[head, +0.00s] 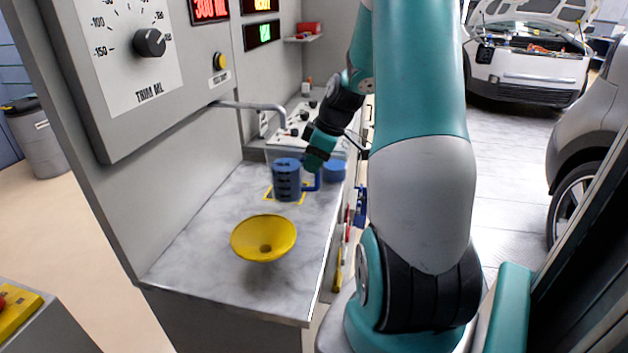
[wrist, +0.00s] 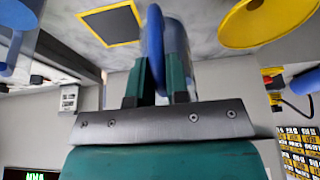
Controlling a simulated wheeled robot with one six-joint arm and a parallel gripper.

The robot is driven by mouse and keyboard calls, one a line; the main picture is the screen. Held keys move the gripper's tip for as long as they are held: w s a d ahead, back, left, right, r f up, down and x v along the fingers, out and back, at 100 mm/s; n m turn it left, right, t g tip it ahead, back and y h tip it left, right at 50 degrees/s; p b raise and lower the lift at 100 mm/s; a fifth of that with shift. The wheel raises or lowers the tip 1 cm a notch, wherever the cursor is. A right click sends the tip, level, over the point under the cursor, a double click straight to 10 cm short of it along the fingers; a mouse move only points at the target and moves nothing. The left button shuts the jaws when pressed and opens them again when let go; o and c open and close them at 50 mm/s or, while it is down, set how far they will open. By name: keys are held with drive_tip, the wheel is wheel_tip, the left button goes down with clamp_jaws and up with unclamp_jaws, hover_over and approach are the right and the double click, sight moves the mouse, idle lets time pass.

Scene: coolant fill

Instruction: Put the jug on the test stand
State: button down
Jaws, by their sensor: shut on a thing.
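The jug (head: 287,182) is blue with dark markings and looks upright over the marble worktop, by a yellow-outlined square (head: 268,193). My gripper (head: 315,168) is at its right side, shut on its blue handle. In the wrist view the handle (wrist: 154,45) stands between the two green fingers of my gripper (wrist: 158,82), with the jug's body (wrist: 176,40) partly hidden behind. The wrist view also shows the yellow-bordered dark square (wrist: 110,25), apart from the jug. I cannot tell whether the jug's base touches the worktop (head: 200,255). Which part is the test stand is unclear.
A yellow funnel (head: 264,238) is nearer on the worktop, and also in the wrist view (wrist: 270,22). A grey pipe (head: 250,106) reaches out from the panel above the jug. Another blue vessel (head: 335,171) stands to the right. The worktop's front left is clear.

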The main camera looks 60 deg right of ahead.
drive_tip(key=shift+f, duration=2.6)
drive_tip(key=shift+f, duration=0.2)
drive_tip(key=c, duration=1.1)
unclamp_jaws()
drive_tip(key=shift+r, duration=0.15)
